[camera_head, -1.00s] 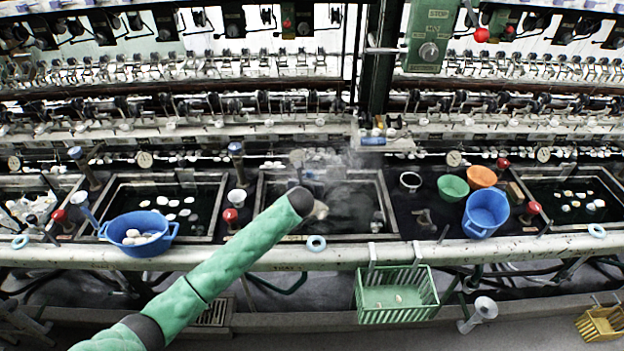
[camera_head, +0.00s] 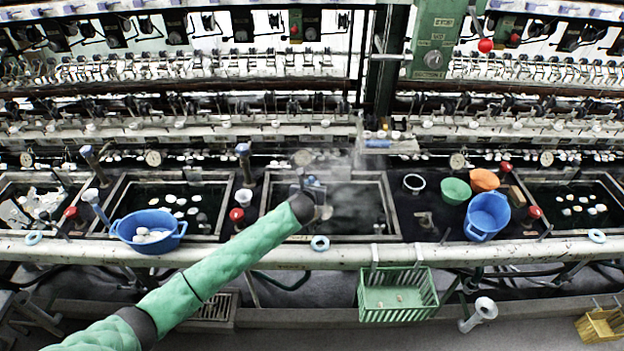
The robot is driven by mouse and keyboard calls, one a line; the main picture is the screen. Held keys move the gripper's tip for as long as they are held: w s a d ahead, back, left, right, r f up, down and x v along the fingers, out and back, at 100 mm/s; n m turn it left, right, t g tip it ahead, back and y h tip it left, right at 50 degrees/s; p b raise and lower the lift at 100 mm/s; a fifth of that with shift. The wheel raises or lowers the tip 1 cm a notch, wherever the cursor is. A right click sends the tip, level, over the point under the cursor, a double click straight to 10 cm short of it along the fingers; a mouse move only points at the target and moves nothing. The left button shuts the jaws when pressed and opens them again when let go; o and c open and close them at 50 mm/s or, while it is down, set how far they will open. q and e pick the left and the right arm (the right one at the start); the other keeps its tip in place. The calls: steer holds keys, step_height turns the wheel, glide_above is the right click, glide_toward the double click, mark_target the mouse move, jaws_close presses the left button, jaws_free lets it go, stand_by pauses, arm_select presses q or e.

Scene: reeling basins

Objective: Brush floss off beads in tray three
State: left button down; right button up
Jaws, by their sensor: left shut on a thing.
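My left arm, in green sleeving, reaches in from the lower left. Its gripper (camera_head: 322,203) is over the middle basin (camera_head: 392,212), which holds dark water under some steam. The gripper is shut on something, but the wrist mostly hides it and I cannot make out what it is. A small blue-grey part shows just beyond the wrist. I cannot pick out beads or floss by the gripper, nor tell which tray is tray three. My right gripper is not in view.
A blue bowl (camera_head: 123,232) with white cocoons stands at the left basin. Green (camera_head: 455,190), orange (camera_head: 484,180) and blue (camera_head: 484,222) bowls stand right of the middle basin. A green basket (camera_head: 398,312) hangs from the front rail (camera_head: 460,254). Reeling machinery runs along the back.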

arm_select(q)
steer(key=shift+s+d+r, duration=0.1)
steer(key=shift+d+r, duration=0.05)
steer(key=shift+d, duration=0.1)
steer(key=shift+w+r+p, duration=0.35)
steer(key=shift+w+r, duration=0.15)
steer(key=shift+r, duration=0.3)
steer(key=shift+w+r+p, duration=0.35)
steer(key=shift+w+r, duration=0.1)
steer(key=shift+r, duration=0.35)
step_height(320, 180, up, 8)
steer(key=f, duration=0.1)
glide_above(313, 176)
steer(key=w, duration=0.2)
steer(key=shift+d+r, duration=0.25)
steer(key=shift+d, duration=0.05)
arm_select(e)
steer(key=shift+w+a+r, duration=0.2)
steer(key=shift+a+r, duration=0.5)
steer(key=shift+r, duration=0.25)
